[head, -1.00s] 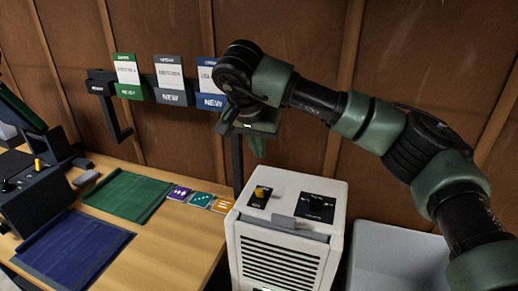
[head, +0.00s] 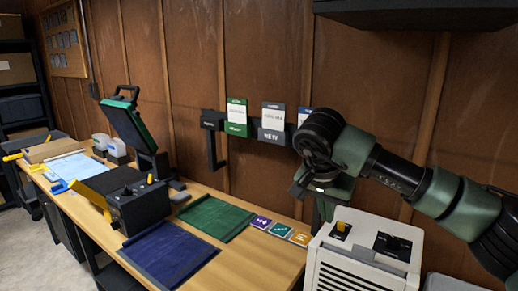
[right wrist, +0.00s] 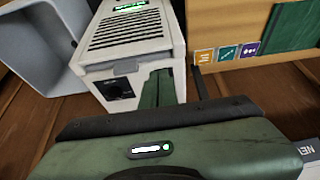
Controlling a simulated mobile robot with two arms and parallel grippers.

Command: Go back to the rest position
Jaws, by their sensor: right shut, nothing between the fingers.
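My right gripper (head: 324,208) hangs at the end of the green and black right arm, which comes in from the right. Its fingers are shut and empty and point downward, partly hidden behind the arm. It appears close to the wooden wall, just past the left back corner of the white vented machine (head: 356,262). In the right wrist view the green fingers (right wrist: 158,88) show beside the machine (right wrist: 127,50); I cannot tell the exact gap. My left gripper is not in view.
The wooden bench (head: 262,262) carries a green mat (head: 215,218), a blue mat (head: 168,255), small coloured cards (head: 280,230) and a black press (head: 140,205). A wall rack holds cards (head: 237,117). A grey bin (right wrist: 45,40) stands beside the machine.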

